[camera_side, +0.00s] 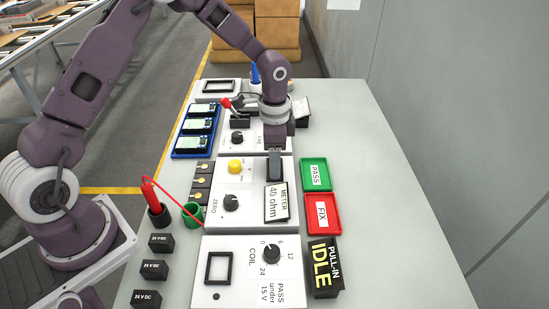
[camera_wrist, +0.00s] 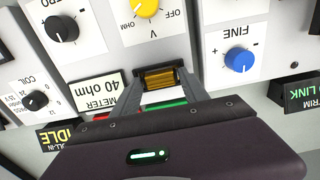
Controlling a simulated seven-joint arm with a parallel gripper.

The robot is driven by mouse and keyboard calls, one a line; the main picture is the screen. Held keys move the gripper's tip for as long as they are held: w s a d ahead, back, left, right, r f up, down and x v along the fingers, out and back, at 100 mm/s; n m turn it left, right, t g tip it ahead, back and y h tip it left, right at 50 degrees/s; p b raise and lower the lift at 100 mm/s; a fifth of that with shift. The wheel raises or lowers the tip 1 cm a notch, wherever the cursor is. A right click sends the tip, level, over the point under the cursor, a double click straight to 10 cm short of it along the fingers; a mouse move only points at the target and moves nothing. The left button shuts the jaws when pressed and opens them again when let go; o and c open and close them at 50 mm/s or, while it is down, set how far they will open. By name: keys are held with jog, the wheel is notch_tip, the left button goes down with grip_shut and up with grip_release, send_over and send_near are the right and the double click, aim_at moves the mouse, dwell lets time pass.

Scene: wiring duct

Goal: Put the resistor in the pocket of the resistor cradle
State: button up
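My gripper (camera_side: 275,170) points down over the upper right part of the middle white panel, just above the METER sign. In the wrist view its two grey fingers (camera_wrist: 165,82) stand on either side of a gold-brown ribbed block with dark edges, which looks like the resistor (camera_wrist: 167,77). The block fills the gap between the fingertips, so the gripper appears shut on it. In the side view the resistor is hidden by the gripper. I cannot make out the resistor cradle separately from the dark parts at the fingertips, nor whether the resistor touches it.
The METER sign (camera_side: 277,202) reads 40 ohm. A green PASS tray (camera_side: 315,174) and a red FIX tray (camera_side: 322,213) lie right of the panel. A yellow knob (camera_side: 236,166), a red probe (camera_side: 150,193) with its lead and a blue tray (camera_side: 196,131) stand left. The table's right side is clear.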

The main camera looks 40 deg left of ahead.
jog(key=shift+o, duration=1.1)
notch_tip(320, 180, up, 13)
jog(key=shift+f, duration=0.2)
jog(key=s+r+n+t+y, duration=0.1)
jog(key=s+r+n+t, duration=0.25)
jog(key=s+r, duration=0.85)
jog(key=s+n+t+h, duration=0.1)
jog(key=s+n, duration=0.4)
jog(key=s, duration=1)
jog(key=shift+s+a+f+t, duration=0.2)
jog(key=shift+a+f+t, duration=0.1)
jog(key=shift+a+t, duration=0.2)
